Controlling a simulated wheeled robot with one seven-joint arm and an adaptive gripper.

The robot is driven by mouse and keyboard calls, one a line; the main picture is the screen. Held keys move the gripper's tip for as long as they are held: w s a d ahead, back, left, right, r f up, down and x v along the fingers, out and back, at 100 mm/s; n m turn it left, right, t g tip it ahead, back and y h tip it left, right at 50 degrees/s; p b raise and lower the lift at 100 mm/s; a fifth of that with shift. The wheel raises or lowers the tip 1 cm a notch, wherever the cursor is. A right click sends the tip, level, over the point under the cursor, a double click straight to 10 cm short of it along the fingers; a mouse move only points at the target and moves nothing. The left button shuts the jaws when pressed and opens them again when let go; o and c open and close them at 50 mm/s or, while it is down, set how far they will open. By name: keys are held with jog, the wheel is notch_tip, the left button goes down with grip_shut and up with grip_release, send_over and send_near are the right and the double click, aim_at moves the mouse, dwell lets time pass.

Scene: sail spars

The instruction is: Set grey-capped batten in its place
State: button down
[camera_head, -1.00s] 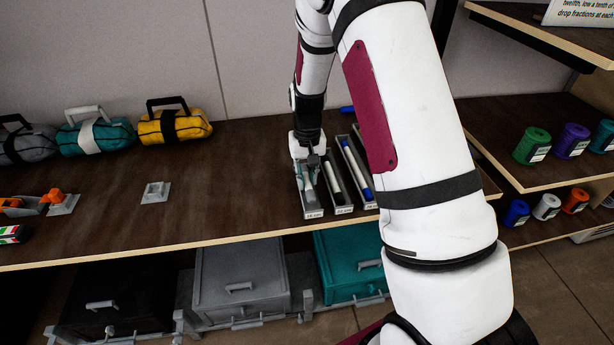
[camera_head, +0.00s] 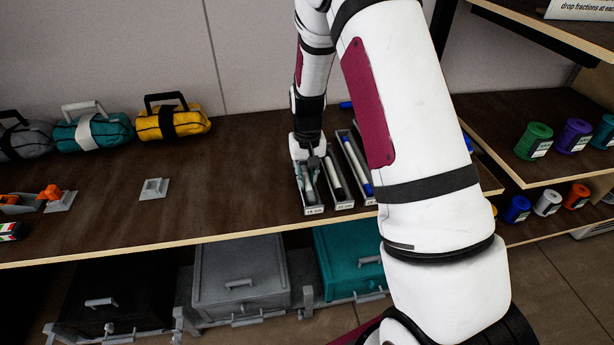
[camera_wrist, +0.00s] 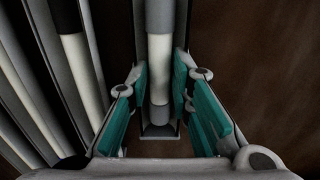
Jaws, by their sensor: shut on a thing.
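My gripper (camera_head: 308,162) is low over the leftmost of several narrow grey trays (camera_head: 315,211) on the worktop. In the wrist view, the teal finger pads of my gripper (camera_wrist: 160,78) stand on both sides of a pale batten with grey parts (camera_wrist: 159,60), shut on it. The batten lies lengthwise along a narrow grey trough (camera_wrist: 160,133), its near end close to the trough's end wall. I cannot tell whether it touches the trough floor. My fingers hide part of it in the head view.
Neighbouring trays to the right hold a black-and-white batten (camera_head: 334,178) and a blue-and-white one (camera_head: 356,168). A small grey bracket (camera_head: 153,189) stands on clear worktop to the left. A yellow bag (camera_head: 172,122) and others line the back. Spools stand on shelves at right.

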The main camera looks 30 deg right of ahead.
jog(key=shift+r, duration=0.1)
jog(key=shift+r+p, duration=0.35)
jog(key=shift+r, duration=0.6)
jog(key=shift+f, duration=0.2)
dwell(0.5)
jog(key=shift+f+b, duration=0.4)
jog(key=shift+f, duration=0.45)
jog(key=shift+r, duration=0.15)
jog(key=shift+r+p, duration=0.35)
jog(key=shift+r, duration=0.55)
jog(key=c, duration=1.3)
grip_release()
jog(key=shift+c, duration=0.2)
jog(key=shift+o, duration=0.2)
